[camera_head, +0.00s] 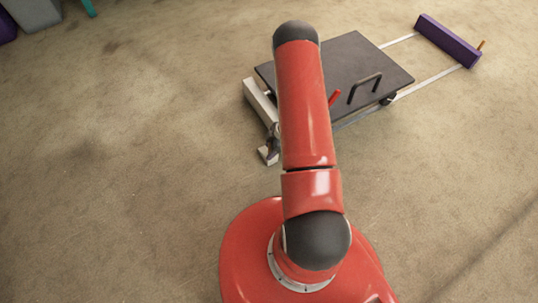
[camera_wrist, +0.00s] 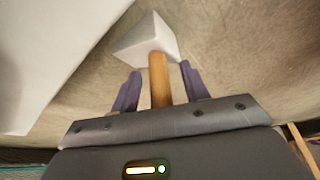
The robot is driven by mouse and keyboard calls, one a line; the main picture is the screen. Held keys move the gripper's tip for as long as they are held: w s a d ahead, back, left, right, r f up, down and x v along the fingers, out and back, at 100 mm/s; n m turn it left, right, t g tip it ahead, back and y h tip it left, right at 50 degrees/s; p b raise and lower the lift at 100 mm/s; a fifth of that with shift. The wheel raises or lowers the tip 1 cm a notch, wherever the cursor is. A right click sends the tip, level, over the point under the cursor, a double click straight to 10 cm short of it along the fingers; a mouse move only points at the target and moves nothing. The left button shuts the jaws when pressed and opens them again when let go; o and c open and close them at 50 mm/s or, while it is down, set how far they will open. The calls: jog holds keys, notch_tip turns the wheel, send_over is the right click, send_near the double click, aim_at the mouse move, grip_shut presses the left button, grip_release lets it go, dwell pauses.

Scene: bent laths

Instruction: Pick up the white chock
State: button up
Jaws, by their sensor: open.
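The white chock (camera_wrist: 148,38) is a pale wedge-like block with a wooden handle (camera_wrist: 158,80), seen at the top middle of the wrist view. The handle points back toward my gripper (camera_wrist: 160,70). My gripper is open, with one purple finger on each side of the handle. I cannot tell whether either finger touches it. In the head view a small pale piece (camera_head: 267,155), low left of the dark plate, may be the chock. My gripper is mostly hidden behind my red arm there.
A dark plate (camera_head: 365,65) with a black handle sits on pale rails, with a purple bar (camera_head: 448,42) at their far end. A long white block (camera_head: 258,100) lines the plate's left side. A white surface (camera_wrist: 50,50) fills the wrist view's left.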

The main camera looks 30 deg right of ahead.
grip_shut()
jog(key=shift+r, duration=0.1)
jog(key=shift+r, duration=0.1)
dwell(0.3)
